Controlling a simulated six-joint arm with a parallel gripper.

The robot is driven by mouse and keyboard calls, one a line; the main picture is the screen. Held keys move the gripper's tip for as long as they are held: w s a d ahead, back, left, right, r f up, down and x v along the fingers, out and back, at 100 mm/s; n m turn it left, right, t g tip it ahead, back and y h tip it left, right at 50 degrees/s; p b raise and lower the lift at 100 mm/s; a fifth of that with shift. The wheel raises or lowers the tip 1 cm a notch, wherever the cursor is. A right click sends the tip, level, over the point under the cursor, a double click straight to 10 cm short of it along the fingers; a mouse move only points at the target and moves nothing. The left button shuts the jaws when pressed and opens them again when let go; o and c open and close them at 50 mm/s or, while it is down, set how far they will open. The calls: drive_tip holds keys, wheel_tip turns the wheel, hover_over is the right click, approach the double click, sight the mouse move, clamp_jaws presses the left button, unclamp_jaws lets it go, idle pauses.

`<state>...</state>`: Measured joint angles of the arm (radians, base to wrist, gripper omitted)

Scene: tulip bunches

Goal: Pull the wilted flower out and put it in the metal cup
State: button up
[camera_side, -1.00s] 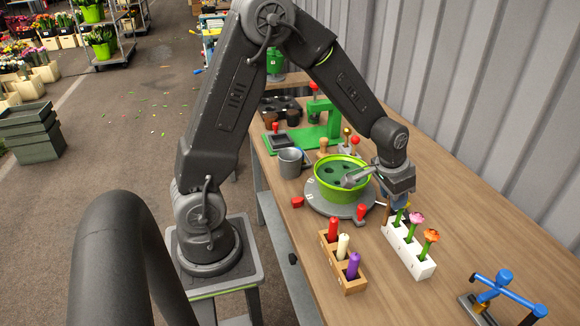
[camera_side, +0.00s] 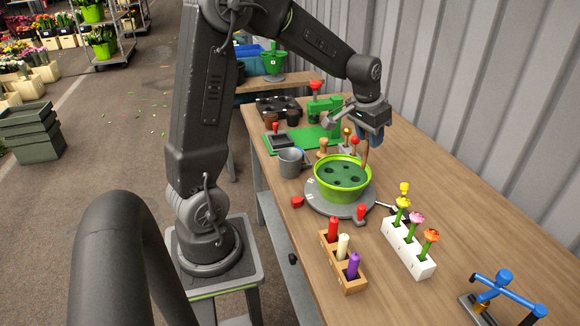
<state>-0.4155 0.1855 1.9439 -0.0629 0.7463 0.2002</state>
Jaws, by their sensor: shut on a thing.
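My gripper (camera_side: 367,139) is raised at the back right of the green bowl, shut on a thin brown thing (camera_side: 365,156). It hangs down by the bowl's rear right rim and looks like the wilted flower, but its bloom is not clear. The grey metal cup (camera_side: 290,164) stands upright left of the bowl, apart from my gripper. The white flower rack (camera_side: 408,252) stands front right, with yellow, pink (camera_side: 416,218) and orange (camera_side: 431,235) flowers upright in it.
A wooden rack (camera_side: 343,274) holds red, white and purple pieces. A green press (camera_side: 322,106) is behind. A blue tool stands front right.

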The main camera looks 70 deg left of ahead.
drive_tip(key=s+a+n+y, duration=0.1)
drive_tip(key=s+a+n, duration=0.2)
drive_tip(key=s+a, duration=0.5)
drive_tip(key=s+a+n, duration=0.3)
drive_tip(key=s+a, duration=0.2)
drive_tip(key=a, duration=0.8)
wheel_tip(320, 180, down, 11)
drive_tip(key=shift+g, duration=0.3)
drive_tip(key=shift+a, duration=0.1)
drive_tip(key=o, duration=1)
drive_tip(key=shift+r, duration=0.15)
drive_tip(key=v, duration=1.3)
drive_tip(key=shift+d+r, duration=0.25)
drive_tip(key=shift+d, duration=0.05)
